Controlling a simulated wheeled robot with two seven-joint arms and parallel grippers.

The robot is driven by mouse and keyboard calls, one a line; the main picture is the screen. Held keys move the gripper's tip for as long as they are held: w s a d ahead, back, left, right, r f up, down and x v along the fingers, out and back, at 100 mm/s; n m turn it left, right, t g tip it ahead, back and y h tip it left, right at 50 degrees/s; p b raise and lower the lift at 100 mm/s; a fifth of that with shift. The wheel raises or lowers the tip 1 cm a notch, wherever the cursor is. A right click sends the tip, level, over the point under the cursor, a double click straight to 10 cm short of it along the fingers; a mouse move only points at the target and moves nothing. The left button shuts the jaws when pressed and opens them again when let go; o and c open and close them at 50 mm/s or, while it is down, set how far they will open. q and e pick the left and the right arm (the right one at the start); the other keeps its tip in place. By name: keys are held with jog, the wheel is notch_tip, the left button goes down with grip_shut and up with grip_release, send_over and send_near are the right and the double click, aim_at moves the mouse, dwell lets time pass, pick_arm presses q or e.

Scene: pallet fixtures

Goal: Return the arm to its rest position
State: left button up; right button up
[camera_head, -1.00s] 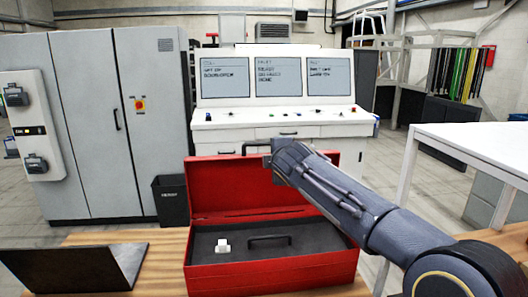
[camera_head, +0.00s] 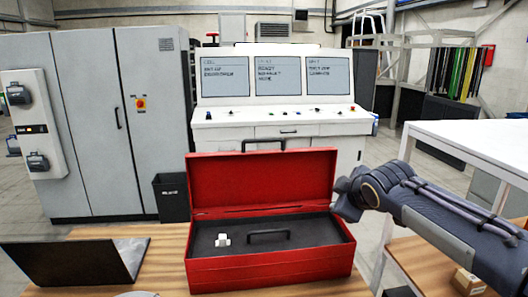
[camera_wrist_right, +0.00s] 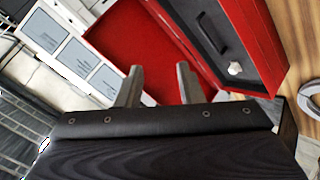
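My right arm (camera_head: 440,215) comes in from the right in the head view, its far end beside the right edge of the open red toolbox (camera_head: 270,270). In the right wrist view my right gripper (camera_wrist_right: 158,84) has its two fingers apart with nothing between them. The toolbox (camera_wrist_right: 265,40) shows beyond the fingers. The gripper's fingers are not clear in the head view. My left gripper is in neither view.
A small white object (camera_head: 222,240) lies on the toolbox's dark tray near a black handle. A laptop (camera_head: 75,265) is on the wooden table at left. A white table (camera_head: 480,145) stands at right, with a small cardboard box (camera_head: 468,281) lower down. A console (camera_head: 285,125) stands behind.

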jog(key=s+d+f+m+g, duration=0.1)
jog(key=s+d+f+m, duration=0.15)
jog(key=s, duration=0.25)
jog(key=s+d+f+m+g, duration=0.1)
jog(key=s+d+f+m, duration=0.15)
jog(key=s, duration=0.35)
jog(key=s+a+f+m+g+y, duration=0.1)
jog(key=s+f+m, duration=0.3)
jog(key=s, duration=0.8)
jog(key=s+a+f+m+g+y, duration=0.1)
jog(key=s+f+m, duration=0.3)
jog(key=s+f, duration=0.5)
jog(key=s+g, duration=0.1)
jog(key=s, duration=0.2)
jog(key=shift+a+f+m+y, duration=0.25)
jog(key=shift+a+m+y, duration=0.05)
jog(key=shift+m, duration=0.1)
